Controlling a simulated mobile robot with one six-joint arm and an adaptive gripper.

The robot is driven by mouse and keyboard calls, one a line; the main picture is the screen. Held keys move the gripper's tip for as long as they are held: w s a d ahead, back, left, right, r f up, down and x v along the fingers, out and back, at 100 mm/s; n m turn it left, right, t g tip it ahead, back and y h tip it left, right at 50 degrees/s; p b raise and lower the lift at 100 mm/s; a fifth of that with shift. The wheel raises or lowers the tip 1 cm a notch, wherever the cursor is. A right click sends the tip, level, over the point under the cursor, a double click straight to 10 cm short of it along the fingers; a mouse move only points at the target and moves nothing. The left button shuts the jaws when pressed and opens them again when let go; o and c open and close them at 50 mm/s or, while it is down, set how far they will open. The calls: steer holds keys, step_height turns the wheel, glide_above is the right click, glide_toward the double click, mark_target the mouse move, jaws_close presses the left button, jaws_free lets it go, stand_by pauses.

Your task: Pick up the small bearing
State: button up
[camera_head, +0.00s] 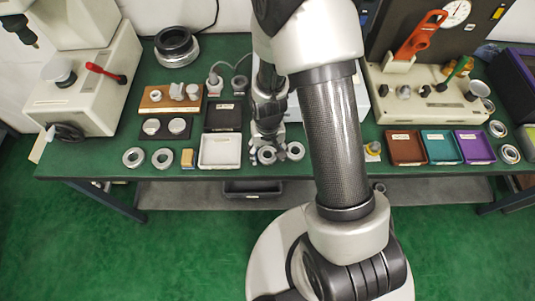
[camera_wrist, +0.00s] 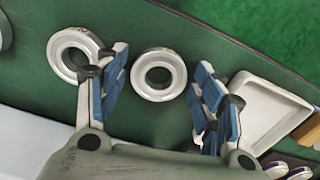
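My gripper (camera_head: 268,147) hangs over the front part of the green table. Its two blue-padded fingers are spread and empty in the wrist view (camera_wrist: 160,82). A silver bearing ring (camera_wrist: 158,92) lies flat on the table and shows between the fingers; it also appears below the gripper in the head view (camera_head: 267,158). It looks slightly smaller than a second ring (camera_wrist: 62,48), partly hidden behind the left finger in the wrist view. That second ring lies just right of the gripper in the head view (camera_head: 296,157). The gap between fingertips and rings is hard to judge.
A white tray (camera_wrist: 286,94) lies beside the right finger in the wrist view. In the head view more rings (camera_head: 133,166) lie at left, with a dark tray (camera_head: 222,118) behind the white one. Coloured trays (camera_head: 404,160) stand at right. The table's front edge is close.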

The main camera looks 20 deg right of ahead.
steer(key=c, duration=0.9)
